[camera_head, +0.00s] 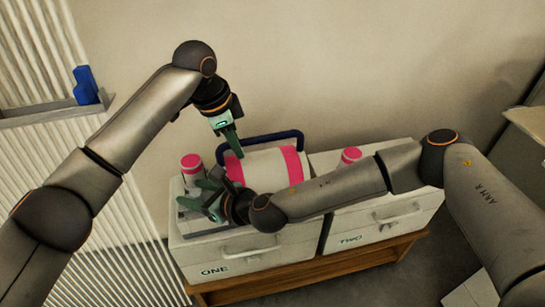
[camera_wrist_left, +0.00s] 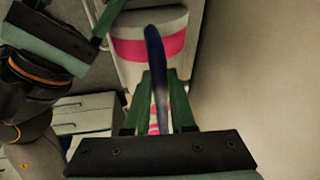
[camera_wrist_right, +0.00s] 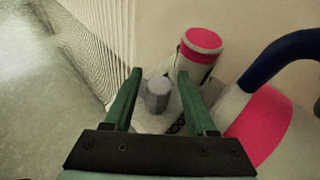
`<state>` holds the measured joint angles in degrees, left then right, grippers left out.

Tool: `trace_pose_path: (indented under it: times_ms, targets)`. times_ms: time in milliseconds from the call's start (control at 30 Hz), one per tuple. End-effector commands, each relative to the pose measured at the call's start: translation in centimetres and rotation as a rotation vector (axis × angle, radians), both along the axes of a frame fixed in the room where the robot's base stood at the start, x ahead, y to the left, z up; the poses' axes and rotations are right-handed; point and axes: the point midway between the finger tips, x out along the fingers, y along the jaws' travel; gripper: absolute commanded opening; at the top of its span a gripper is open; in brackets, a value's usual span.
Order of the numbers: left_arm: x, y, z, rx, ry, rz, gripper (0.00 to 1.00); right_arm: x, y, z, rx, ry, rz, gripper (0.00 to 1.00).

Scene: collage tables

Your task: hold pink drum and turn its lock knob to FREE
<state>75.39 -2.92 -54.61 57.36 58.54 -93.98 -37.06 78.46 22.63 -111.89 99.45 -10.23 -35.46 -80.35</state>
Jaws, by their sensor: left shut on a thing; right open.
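The pink drum (camera_head: 262,168) is white with pink bands and lies on its side on the box marked ONE. My left gripper (camera_head: 234,143) is shut on its blue handle (camera_head: 287,135); the left wrist view shows the handle (camera_wrist_left: 153,48) between the fingers, with the drum (camera_wrist_left: 150,48) beyond. My right gripper (camera_head: 203,197) is open at the drum's left end. In the right wrist view, a grey knob (camera_wrist_right: 157,88) stands ahead, between the open fingers; contact cannot be told. Dark lettering (camera_wrist_right: 177,126) beside it is partly hidden, so the knob's setting is unreadable.
A pink-topped white post (camera_head: 191,163) stands behind my right gripper, close to the knob. Box TWO (camera_head: 372,220) with another pink top (camera_head: 350,155) is to the right. Both boxes sit on a wooden bench (camera_head: 300,268). My right forearm crosses in front of the drum.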

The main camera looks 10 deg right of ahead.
Motion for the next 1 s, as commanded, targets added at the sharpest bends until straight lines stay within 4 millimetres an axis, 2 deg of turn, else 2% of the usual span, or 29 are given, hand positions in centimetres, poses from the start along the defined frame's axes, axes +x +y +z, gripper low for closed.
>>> trace_pose_path:
  times_ms: [467, 900, 1000]
  targets:
    - [0.0, 0.1, -0.1, 0.002, 0.002, 0.004, 0.00, -0.2, 0.2, -0.1, -0.001, 0.003, -0.331, 0.64]
    - [0.1, 0.2, -0.1, 0.003, 0.001, 0.005, 0.00, -0.2, 0.2, 0.0, 0.001, 0.001, -0.710, 0.64]
    - [0.1, 0.2, -0.1, 0.003, 0.000, 0.006, 0.00, -1.6, -0.1, 0.4, -0.001, 0.005, -0.723, 0.64]
